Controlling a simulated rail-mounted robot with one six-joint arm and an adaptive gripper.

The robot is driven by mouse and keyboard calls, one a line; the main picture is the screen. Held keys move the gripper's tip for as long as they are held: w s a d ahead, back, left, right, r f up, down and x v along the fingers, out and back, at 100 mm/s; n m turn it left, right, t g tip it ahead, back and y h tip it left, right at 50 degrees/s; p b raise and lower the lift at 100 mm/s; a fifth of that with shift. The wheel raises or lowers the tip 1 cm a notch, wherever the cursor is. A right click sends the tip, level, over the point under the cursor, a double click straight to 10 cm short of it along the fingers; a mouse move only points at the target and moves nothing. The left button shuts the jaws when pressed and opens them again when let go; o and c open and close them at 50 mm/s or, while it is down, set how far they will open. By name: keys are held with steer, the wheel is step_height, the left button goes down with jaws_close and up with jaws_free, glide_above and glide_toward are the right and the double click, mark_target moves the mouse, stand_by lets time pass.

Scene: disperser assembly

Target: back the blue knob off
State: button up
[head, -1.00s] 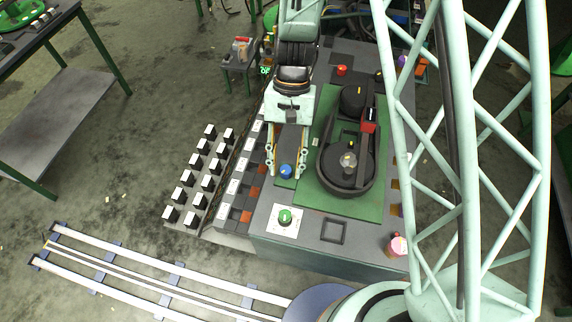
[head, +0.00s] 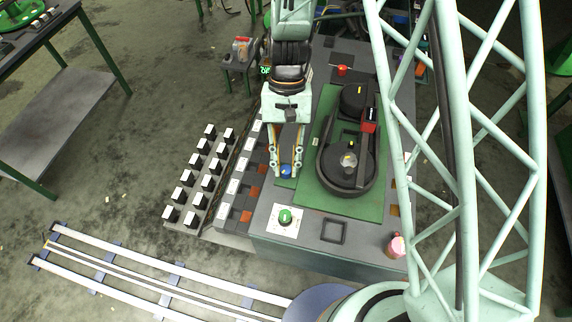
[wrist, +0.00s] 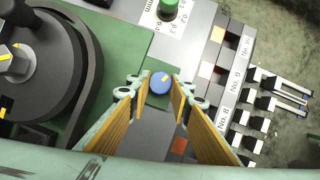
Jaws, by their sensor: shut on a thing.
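The blue knob (head: 285,170) sits on a small green plate at the left side of the green base, near the front of the grey bench. In the wrist view the blue knob (wrist: 160,83) shows a yellow mark on its top. My gripper (head: 286,172) points down over it. In the wrist view its two fingers (wrist: 158,90) stand on either side of the knob, closed in on it. The fingertips hide part of the knob's sides, and its shaft is not visible.
The black disperser housing (head: 347,150) stands on the green base just right of my gripper. A green knob (head: 285,216) on a white label is in front. A red button (head: 342,70) is at the back. Labelled trays (head: 232,187) lie to the left.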

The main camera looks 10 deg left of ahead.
steer(key=n+h, duration=0.1)
steer(key=n, duration=0.1)
steer(key=n+b, duration=0.1)
steer(key=n, duration=0.2)
steer(key=shift+a+t+h, duration=0.2)
steer(key=shift+t+h, duration=0.2)
steer(key=n, duration=0.2)
steer(key=n+t+h+b, duration=0.1)
steer(key=n, duration=0.2)
steer(key=shift+s+a+f, duration=0.1)
steer(key=shift+s+a, duration=0.05)
steer(key=shift+s, duration=0.05)
steer(key=n+t+b, duration=0.1)
steer(key=n, duration=0.2)
steer(key=n+t+h+b, duration=0.1)
steer(key=n, duration=0.1)
steer(key=shift+s+n+b, duration=0.15)
steer(key=shift+n+b, duration=0.25)
steer(key=n+t+b, duration=0.2)
steer(key=n, duration=0.2)
steer(key=shift+s+n, duration=0.15)
steer(key=shift+n, duration=0.25)
steer(key=shift+b, duration=0.3)
steer(key=o, duration=0.8)
steer(key=shift+o, duration=0.2)
steer(key=shift+r, duration=0.2)
